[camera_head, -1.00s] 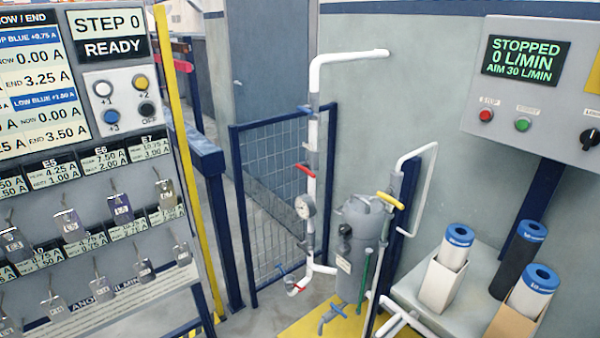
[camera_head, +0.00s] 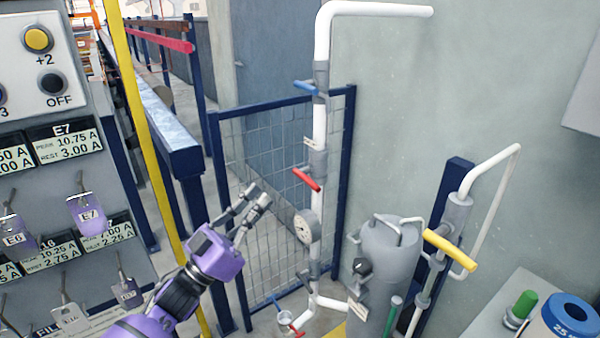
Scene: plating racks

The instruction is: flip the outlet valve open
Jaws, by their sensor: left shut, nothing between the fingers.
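Several valve handles show on the white pipework, and I cannot tell by label which is the outlet valve. A blue handle (camera_head: 306,88) is high on the upright pipe (camera_head: 321,120). A red handle (camera_head: 307,180) slants across that pipe below it. A yellow handle (camera_head: 450,250) sits crosswise on the pipe right of the grey filter vessel (camera_head: 390,255). Another red handle (camera_head: 296,331) is low at the bottom. My purple left gripper (camera_head: 258,196) is shut and empty, left of the gauge and apart from the handles in the picture. My right gripper is not in view.
A round gauge (camera_head: 306,227) is on the upright pipe. A blue-framed mesh fence (camera_head: 281,108) stands behind. A panel with hanging tags (camera_head: 40,175) and a yellow post (camera_head: 150,165) are on the left. A bench with a blue-topped cartridge (camera_head: 570,318) is at lower right.

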